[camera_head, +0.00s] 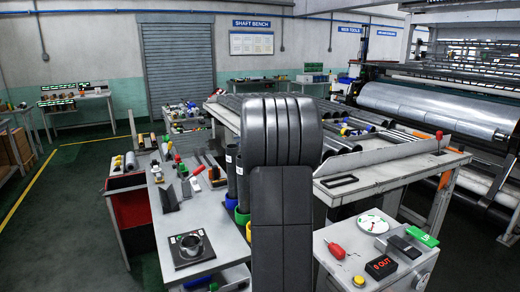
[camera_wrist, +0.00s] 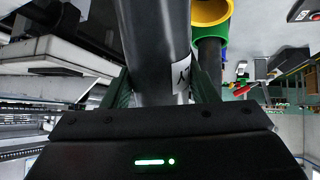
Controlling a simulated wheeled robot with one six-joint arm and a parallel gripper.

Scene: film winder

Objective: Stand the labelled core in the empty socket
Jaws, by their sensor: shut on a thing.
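In the wrist view my gripper (camera_wrist: 160,92) is shut on a dark grey cylindrical core (camera_wrist: 150,40). A white label (camera_wrist: 181,73) with a black mark shows on the core's side. A yellow ring-shaped socket (camera_wrist: 210,12) lies beside the held core, and its visible opening looks empty. Blue and green parts and another dark tube (camera_wrist: 208,62) are next to it. In the head view dark cores with white labels (camera_head: 231,168) stand left of my arm, above blue, green and yellow sockets (camera_head: 242,217). My arm hides my gripper there, and I cannot tell whether the held core shows.
A grey bench (camera_head: 165,220) at left carries a black square plate with a ring (camera_head: 190,248) and small tools. A long table (camera_head: 395,175) with dark shafts is at right. A small stand with a dial (camera_head: 373,224) and a red "OUT" display (camera_head: 381,266) is at front right.

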